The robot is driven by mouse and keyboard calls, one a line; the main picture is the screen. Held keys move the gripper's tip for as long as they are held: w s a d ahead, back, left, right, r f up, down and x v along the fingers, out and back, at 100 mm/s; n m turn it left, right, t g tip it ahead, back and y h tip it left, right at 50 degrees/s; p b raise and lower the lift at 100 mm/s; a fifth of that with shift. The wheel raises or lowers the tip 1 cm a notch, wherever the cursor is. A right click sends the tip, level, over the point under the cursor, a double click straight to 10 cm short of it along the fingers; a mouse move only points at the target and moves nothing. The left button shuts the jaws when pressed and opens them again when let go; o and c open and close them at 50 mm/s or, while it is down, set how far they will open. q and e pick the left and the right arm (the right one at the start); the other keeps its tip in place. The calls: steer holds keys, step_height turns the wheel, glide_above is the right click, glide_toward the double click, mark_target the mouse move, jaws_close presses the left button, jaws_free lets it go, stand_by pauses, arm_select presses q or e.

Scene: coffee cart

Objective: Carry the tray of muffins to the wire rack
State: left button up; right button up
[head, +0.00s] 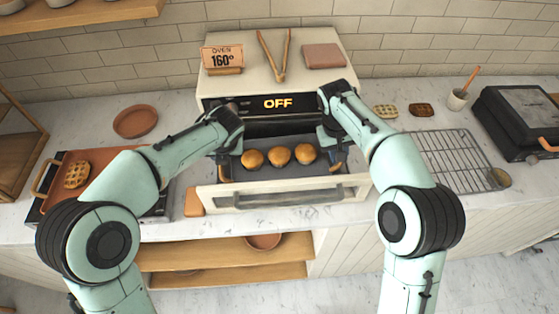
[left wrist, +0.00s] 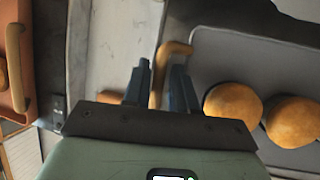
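The dark tray (head: 285,171) bears three golden muffins (head: 279,155) in a row and sits over the lowered oven door. In the left wrist view, two muffins (left wrist: 233,103) and part of the tray (left wrist: 235,62) show. My left gripper (head: 224,157) is at the tray's left end. In the left wrist view its fingers (left wrist: 162,85) stand apart, one on each side of the tray's tan handle (left wrist: 172,50). My right gripper (head: 334,150) is at the tray's right end, by the other handle (head: 337,167). Its fingers are too small and covered to read. The wire rack (head: 450,160) lies empty on the counter at right.
The oven (head: 222,88) reads OFF, with tongs (head: 275,55) and a sign on top. A waffle plate (head: 75,175) stands at left. A black press (head: 510,120), a small cup (head: 458,99) and waffles (head: 421,109) are around the rack.

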arm_select(q)
steer(key=shift+w+a+f, duration=0.1)
steer(key=shift+w+f, duration=0.1)
steer(key=shift+f, duration=0.3)
arm_select(e)
steer(key=shift+d+f, duration=0.1)
steer(key=shift+f, duration=0.45)
arm_select(q)
jaws_close()
arm_select(e)
jaws_close()
arm_select(q)
steer(key=shift+r, duration=0.15)
arm_select(e)
steer(key=shift+r, duration=0.15)
